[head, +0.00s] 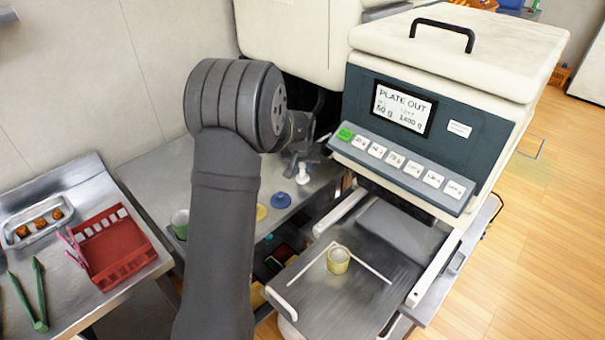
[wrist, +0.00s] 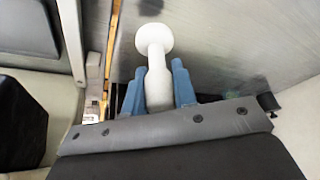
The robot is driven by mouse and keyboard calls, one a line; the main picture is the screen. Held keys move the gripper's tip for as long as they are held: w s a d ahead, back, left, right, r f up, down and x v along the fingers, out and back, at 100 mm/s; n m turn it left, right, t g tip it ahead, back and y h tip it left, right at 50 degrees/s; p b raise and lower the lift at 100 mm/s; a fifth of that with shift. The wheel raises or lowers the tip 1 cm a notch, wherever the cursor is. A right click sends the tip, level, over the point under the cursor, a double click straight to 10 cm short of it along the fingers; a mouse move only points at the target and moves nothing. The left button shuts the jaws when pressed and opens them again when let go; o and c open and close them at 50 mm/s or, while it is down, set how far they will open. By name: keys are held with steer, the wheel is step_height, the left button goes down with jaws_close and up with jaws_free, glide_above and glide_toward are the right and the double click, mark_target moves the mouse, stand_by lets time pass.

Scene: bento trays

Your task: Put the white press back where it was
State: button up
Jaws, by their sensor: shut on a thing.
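The white press (head: 303,174) is a small white piece with a narrow neck and a round, wider end. In the head view it hangs below my gripper (head: 302,154), over the steel counter (head: 150,170) beside the machine. In the wrist view the press (wrist: 153,42) stands between the two blue fingers of my gripper (wrist: 157,82), which are shut on its shaft. Its round end points away from the gripper. I cannot tell whether that end touches the counter. A blue press-like piece (head: 281,200) and a yellow disc (head: 261,212) are on the counter close by.
The dispensing machine (head: 430,130), its screen reading "PLATE OUT", stands right of the gripper. A yellow round mould (head: 338,260) sits on its tray (head: 315,295). A green cup (head: 180,224) stands left of my arm. A red basket (head: 112,250) and green tongs (head: 38,295) lie far left.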

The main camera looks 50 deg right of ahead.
mark_target(302, 177)
steer(key=shift+f, duration=1.6)
steer(key=shift+f, duration=0.2)
steer(key=o, duration=0.9)
steer(key=shift+r, duration=0.1)
steer(key=v, duration=1.2)
steer(key=shift+r, duration=0.1)
